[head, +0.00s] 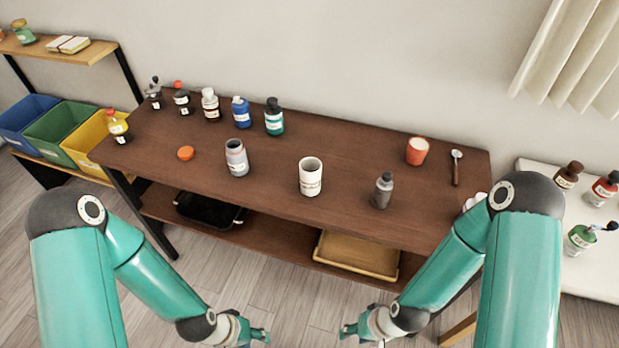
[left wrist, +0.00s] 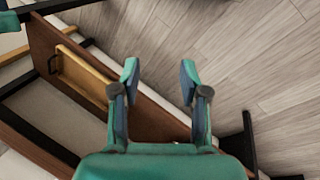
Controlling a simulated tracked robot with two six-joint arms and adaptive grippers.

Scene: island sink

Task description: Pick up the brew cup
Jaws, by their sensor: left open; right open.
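A white cup with dark lettering (head: 310,178), which looks like the brew cup, stands upright near the front middle of the brown table in the head view. Its lettering is too small to read. My left gripper (head: 258,334) is low in front of the table, below and left of the cup, apart from it. In the left wrist view my left gripper (left wrist: 158,78) is open with nothing between its fingers. My right gripper (head: 349,331) is open, low in front of the table, below and right of the cup. The cup is not seen in the left wrist view.
On the table (head: 270,190), a grey container (head: 237,158) stands left of the cup and a grey bottle (head: 382,190) right of it. Several bottles line the back left. The lower shelf holds a yellow tray (head: 358,256).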

